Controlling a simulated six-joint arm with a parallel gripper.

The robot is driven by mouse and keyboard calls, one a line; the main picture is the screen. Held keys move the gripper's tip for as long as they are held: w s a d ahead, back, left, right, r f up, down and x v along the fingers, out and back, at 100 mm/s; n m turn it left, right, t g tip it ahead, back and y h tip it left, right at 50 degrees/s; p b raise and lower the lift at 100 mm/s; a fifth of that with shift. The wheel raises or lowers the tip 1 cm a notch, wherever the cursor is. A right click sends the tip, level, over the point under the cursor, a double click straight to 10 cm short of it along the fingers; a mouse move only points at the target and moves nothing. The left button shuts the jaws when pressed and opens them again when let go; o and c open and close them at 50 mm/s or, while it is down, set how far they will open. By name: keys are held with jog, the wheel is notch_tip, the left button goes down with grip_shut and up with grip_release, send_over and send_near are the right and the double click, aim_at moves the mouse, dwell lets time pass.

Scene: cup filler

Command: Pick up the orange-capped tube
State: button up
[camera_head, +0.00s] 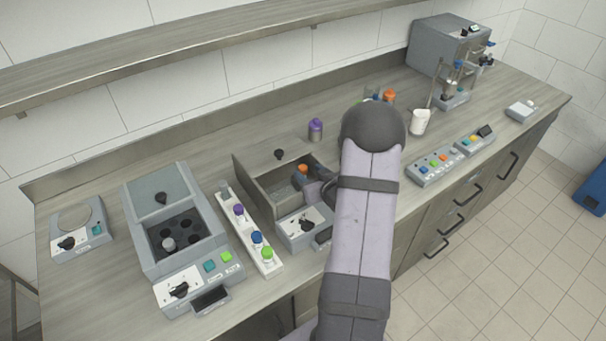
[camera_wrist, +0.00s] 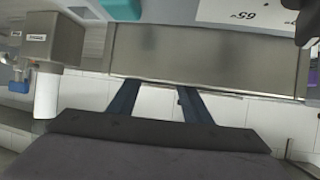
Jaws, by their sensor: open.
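An orange cap (camera_head: 302,169) shows inside the open grey box (camera_head: 262,190) in the head view; the body below it is hard to make out. My dark gripper (camera_head: 325,186) is at the right side of this box, close to the cap and partly hidden by my arm. I cannot tell whether it touches. In the wrist view my gripper (camera_wrist: 158,89) is open, its two dark fingers apart with nothing visible between them. A grey metal panel (camera_wrist: 205,60) lies beyond the tips. No orange cap shows in the wrist view. A second orange cap (camera_head: 389,95) stands behind my arm.
A narrow white rack (camera_head: 268,262) with purple, blue and green caps stands left of the box. A purple-capped bottle (camera_head: 315,129) is behind it. A white cup (camera_head: 419,121) and a button panel (camera_head: 435,167) are right of my arm.

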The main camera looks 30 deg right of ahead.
aim_at(303, 167)
jog(key=shift+p+x, duration=0.55)
jog(key=shift+x, duration=1.1)
jog(key=shift+c, duration=0.7)
jog(key=c, duration=1)
grip_shut()
jog(key=shift+r, duration=0.2)
notch_tip(303, 167, up, 18)
jog(key=b, duration=0.1)
